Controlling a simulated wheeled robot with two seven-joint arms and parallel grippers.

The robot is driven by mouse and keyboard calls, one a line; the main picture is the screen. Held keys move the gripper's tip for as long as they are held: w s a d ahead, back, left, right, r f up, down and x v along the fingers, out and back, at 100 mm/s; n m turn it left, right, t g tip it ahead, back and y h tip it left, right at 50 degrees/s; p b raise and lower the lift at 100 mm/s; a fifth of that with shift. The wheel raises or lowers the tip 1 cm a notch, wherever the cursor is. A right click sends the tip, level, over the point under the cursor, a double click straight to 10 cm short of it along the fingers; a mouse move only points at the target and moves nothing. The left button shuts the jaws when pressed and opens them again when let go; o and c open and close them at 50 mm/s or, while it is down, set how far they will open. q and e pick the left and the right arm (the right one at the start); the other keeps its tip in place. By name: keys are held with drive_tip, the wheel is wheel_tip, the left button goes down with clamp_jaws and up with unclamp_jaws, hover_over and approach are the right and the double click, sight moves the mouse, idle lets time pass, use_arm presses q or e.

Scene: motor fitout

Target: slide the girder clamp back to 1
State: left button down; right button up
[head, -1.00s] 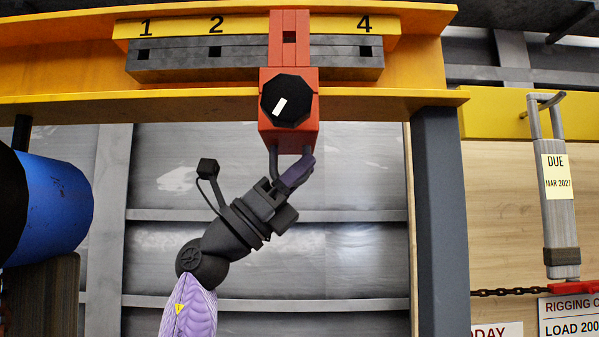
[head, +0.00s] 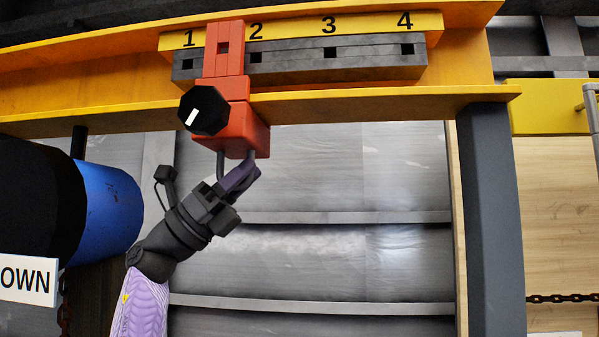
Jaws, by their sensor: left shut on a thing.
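The red girder clamp (head: 243,128) hangs on the yellow girder (head: 380,104), with a black knob (head: 204,110) bearing a white mark on its front. Its upright red plate (head: 223,60) covers part of the grey slotted rail (head: 340,62) between the numbers 1 and 2 on the yellow number strip (head: 290,32). The numbers 1, 2, 3 and 4 all show. My left gripper (head: 240,178) is below the clamp, shut on the loop under it. My right gripper is not in view.
A blue and black drum-like body (head: 105,205) is at the left, below the girder. A grey post (head: 490,210) stands at the right under the girder. A sign (head: 28,280) is at the lower left. The rail right of the clamp is clear.

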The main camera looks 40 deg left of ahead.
use_arm(q)
drive_tip(key=s+a, duration=0.1)
drive_tip(key=a, duration=0.1)
drive_tip(key=s+a, duration=0.1)
drive_tip(key=a, duration=0.1)
drive_tip(key=s+a+p, duration=0.1)
drive_tip(key=a, duration=0.1)
drive_tip(key=shift+s, duration=0.2)
drive_tip(key=shift+d, duration=0.1)
drive_tip(key=c, duration=0.7)
unclamp_jaws()
drive_tip(key=shift+w, duration=0.1)
drive_tip(key=shift+c, duration=0.2)
drive_tip(key=shift+o, duration=0.6)
drive_tip(key=shift+w, duration=0.1)
